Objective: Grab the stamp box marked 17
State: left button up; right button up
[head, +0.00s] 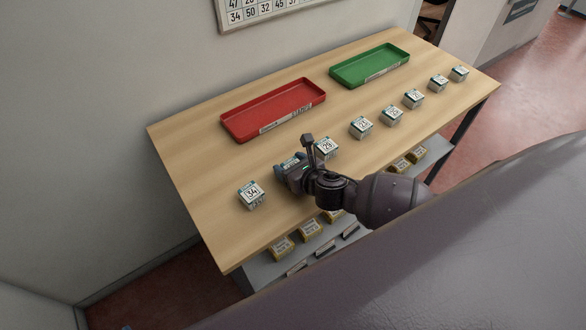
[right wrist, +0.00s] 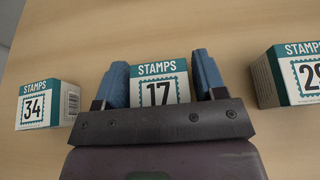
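The stamp box marked 17 (right wrist: 160,88) is white with a teal top band and stands on the counter. In the right wrist view it sits between the two blue fingers of my right gripper (right wrist: 162,80). The gripper looks open around it: the left finger is very close to the box, and a narrow gap shows at the right finger. The lower part of the box is hidden by the gripper body. In the head view my right gripper (head: 290,165) reaches over the counter and mostly hides this box. My left gripper is not in view.
Box 34 (head: 251,194) stands left of the gripper and box 29 (head: 326,148) right of it, both close. Several more stamp boxes continue toward the right end of the counter (head: 190,165). A red tray (head: 228,124) and a green tray (head: 338,78) lie behind. Yellow boxes (head: 311,231) sit on a lower shelf.

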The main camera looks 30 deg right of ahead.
jog(key=c, duration=0.6)
jog(key=shift+c, duration=0.2)
jog(key=shift+r, duration=0.1)
